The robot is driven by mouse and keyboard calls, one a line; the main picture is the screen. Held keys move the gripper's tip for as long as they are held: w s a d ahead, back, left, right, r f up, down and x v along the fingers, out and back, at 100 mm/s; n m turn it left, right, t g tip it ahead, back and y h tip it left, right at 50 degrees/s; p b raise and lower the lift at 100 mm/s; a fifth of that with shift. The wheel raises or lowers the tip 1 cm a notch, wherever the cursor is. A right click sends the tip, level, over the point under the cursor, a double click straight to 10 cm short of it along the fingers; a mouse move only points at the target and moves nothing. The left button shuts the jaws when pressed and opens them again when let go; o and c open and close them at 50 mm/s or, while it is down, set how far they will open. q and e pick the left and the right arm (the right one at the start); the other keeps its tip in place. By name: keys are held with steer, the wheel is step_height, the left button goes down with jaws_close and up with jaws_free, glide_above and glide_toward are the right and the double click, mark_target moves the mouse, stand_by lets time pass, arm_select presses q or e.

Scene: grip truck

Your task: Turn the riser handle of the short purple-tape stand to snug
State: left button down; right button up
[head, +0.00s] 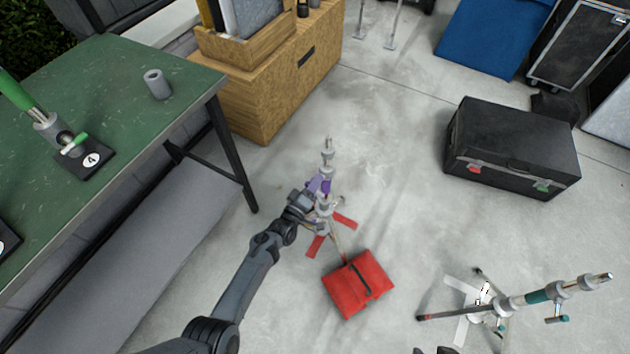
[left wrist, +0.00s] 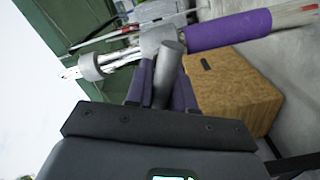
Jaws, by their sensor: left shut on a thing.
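The short purple-tape stand (head: 325,186) stands on the concrete floor, its legs on red floor marks. Its purple band also shows in the left wrist view (left wrist: 230,29). My left gripper (head: 312,208) is at the stand's upper part, just below the purple band. In the left wrist view its fingers (left wrist: 162,84) are shut on the grey riser handle (left wrist: 170,64), which sticks out beside the metal collar. The handle is mostly hidden in the head view. A small dark shape at the bottom edge of the head view may be my right gripper; its fingers cannot be made out.
A red sandbag (head: 358,284) lies at the stand's front. A green table (head: 120,75) and wooden box (head: 270,95) are left and behind. A teal-tape stand (head: 538,297) is at lower right, a black case (head: 512,148) behind it. Floor between is clear.

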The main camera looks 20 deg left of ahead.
arm_select(q)
steer(key=n, duration=0.4)
steer(key=shift+f+n+p, duration=0.2)
steer(key=shift+n+p, duration=0.15)
steer(key=shift+n, duration=0.05)
stand_by(0.4)
steer(key=c, duration=1.1)
jaws_free()
steer(key=shift+o, duration=0.2)
steer(key=s+a+p, duration=0.1)
steer(key=s+p, duration=0.3)
steer(key=s, duration=0.6)
steer(key=shift+s+a+p, duration=0.3)
steer(key=shift+s+p, duration=0.1)
